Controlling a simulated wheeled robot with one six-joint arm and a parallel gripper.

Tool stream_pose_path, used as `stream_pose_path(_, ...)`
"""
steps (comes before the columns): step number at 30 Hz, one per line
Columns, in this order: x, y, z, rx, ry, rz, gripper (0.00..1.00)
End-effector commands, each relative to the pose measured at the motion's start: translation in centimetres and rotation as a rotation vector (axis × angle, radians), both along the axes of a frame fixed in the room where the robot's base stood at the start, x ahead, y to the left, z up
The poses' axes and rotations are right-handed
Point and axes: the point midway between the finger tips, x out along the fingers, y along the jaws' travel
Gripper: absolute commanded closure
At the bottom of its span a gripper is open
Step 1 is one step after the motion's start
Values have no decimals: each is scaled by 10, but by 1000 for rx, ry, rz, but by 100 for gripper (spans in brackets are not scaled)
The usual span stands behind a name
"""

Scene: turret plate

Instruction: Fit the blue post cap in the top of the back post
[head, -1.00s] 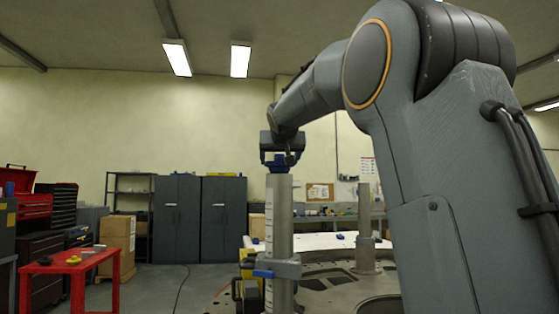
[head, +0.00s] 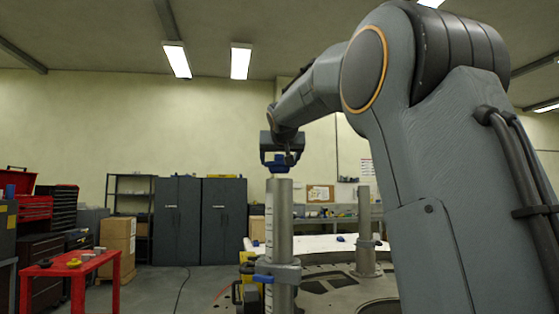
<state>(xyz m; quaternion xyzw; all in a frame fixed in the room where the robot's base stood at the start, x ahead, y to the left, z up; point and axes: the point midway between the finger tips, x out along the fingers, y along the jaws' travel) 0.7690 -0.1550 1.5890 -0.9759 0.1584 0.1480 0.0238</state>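My gripper (head: 280,157) points down above the near grey post (head: 279,225), at the middle of the head view. It is shut on the blue post cap (head: 280,166), which shows just under the fingers. A thin gap shows between the cap and the post's top rim. I cannot tell from this one view whether the cap is centred over the post. A second, shorter-looking grey post (head: 365,230) stands farther off to the right on the turret plate (head: 335,298). Its top is bare.
A clamp (head: 284,273) with a blue handle grips the near post low down. My arm covers the right side. A red table (head: 72,265) with small parts stands at the left. A workbench (head: 325,222) and dark cabinets (head: 200,215) stand at the back.

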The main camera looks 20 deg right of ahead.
Motion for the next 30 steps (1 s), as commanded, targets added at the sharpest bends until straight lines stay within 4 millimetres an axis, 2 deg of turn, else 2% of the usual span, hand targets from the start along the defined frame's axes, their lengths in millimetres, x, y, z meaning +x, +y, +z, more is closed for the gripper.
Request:
stream_pose_path(18, 0, 0, 1, -1, -2, 0, 53)
stream_pose_path(19, 0, 0, 1, -1, -2, 0, 22)
stream_pose_path(20, 0, 0, 1, -1, -2, 0, 18)
stream_pose_path(30, -2, 1, 1, 0, 0, 0, 18)
